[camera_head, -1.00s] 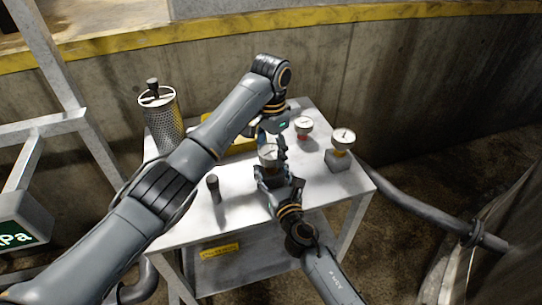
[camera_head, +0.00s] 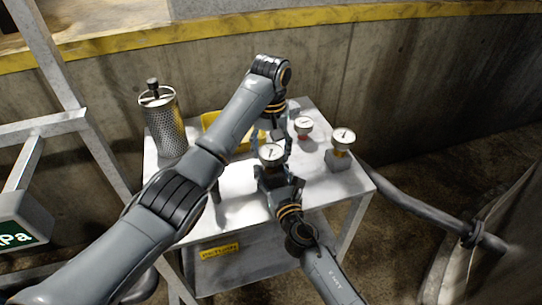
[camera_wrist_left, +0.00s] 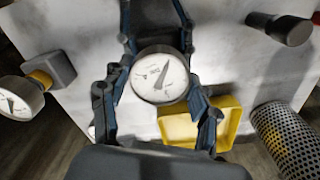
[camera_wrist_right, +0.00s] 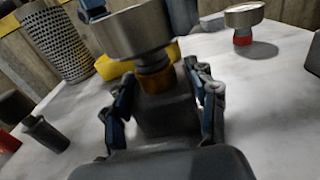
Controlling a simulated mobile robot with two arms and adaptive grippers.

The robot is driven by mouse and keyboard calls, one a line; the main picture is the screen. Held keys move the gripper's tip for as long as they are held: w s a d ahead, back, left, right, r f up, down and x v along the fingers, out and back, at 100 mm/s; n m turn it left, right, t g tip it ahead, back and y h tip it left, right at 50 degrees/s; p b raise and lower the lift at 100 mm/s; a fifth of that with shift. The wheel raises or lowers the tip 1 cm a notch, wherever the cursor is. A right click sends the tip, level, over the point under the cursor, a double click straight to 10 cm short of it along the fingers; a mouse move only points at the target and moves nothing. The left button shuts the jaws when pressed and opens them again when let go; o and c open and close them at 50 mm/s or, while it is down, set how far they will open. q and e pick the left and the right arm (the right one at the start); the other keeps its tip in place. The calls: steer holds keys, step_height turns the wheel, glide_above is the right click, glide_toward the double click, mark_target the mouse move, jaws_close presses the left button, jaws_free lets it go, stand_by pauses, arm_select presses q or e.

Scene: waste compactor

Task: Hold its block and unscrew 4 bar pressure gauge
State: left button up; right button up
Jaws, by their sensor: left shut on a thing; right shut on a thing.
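A round white-faced pressure gauge (camera_head: 271,154) with a metal rim stands in the middle of the cart, above a dark grey block (camera_wrist_right: 165,112). An amber collar (camera_wrist_right: 158,78) shows between the gauge and the block. My left gripper (camera_wrist_left: 160,70) is shut on the gauge's rim, one finger on each side; the gauge also shows in the left wrist view (camera_wrist_left: 160,76). My right gripper (camera_wrist_right: 163,105) is shut on the block from the front, low on the cart top. The gauge's scale is too small to read. The thread is hidden.
A gauge with a red collar (camera_head: 303,127) and a gauge on a grey block (camera_head: 342,139) stand to the right. A yellow tray (camera_head: 213,128) lies behind my left arm. A perforated cylinder (camera_head: 164,125) and a dark-capped peg (camera_wrist_left: 287,29) stand at the left.

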arm_select(q)
steer(key=shift+f+n, duration=0.1)
steer(key=shift+n, duration=0.9)
steer(key=o, duration=1.4)
steer(key=shift+c, duration=0.5)
steer(key=m, duration=0.4)
steer(key=shift+m, duration=0.4)
steer(key=m, duration=1.5)
steer(key=shift+m, duration=0.4)
